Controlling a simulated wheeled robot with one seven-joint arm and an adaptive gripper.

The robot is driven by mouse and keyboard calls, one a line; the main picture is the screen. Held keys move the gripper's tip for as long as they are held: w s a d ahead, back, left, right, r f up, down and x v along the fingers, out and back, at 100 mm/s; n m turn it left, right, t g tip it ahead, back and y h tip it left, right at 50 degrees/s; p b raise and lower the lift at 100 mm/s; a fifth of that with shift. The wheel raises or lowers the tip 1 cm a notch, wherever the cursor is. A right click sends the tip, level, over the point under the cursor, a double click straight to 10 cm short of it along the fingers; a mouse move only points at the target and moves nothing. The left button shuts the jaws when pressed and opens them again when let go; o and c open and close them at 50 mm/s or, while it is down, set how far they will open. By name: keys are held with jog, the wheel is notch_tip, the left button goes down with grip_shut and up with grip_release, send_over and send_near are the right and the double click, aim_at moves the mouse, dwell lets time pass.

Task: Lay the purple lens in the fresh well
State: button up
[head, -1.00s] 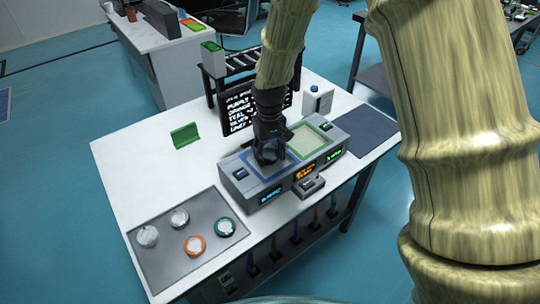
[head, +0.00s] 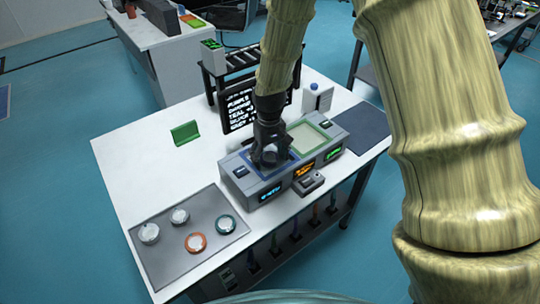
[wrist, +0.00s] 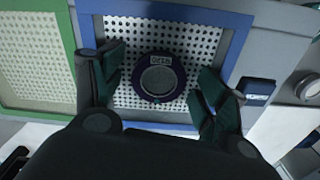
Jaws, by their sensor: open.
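The purple lens (wrist: 159,77) is a dark, round, purple-rimmed disc with a grey centre and a small label. In the wrist view it lies on the white perforated floor of the blue-framed well (wrist: 236,32). My gripper (wrist: 160,88) is open, with one finger on each side of the lens and a gap visible at both sides. In the head view my gripper (head: 270,153) reaches down into the blue-framed well (head: 241,155) and hides the lens. The green-framed well (head: 311,137) beside it looks empty; it also shows in the wrist view (wrist: 62,65).
A grey tray (head: 170,262) at the front left holds several round lenses, with orange and teal rims among them.

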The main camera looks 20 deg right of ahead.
aim_at(269, 158)
notch_tip(269, 158, up, 12)
jog(key=b, duration=0.3)
jog(key=shift+r, duration=0.15)
dwell(0.4)
jog(key=shift+c, duration=0.2)
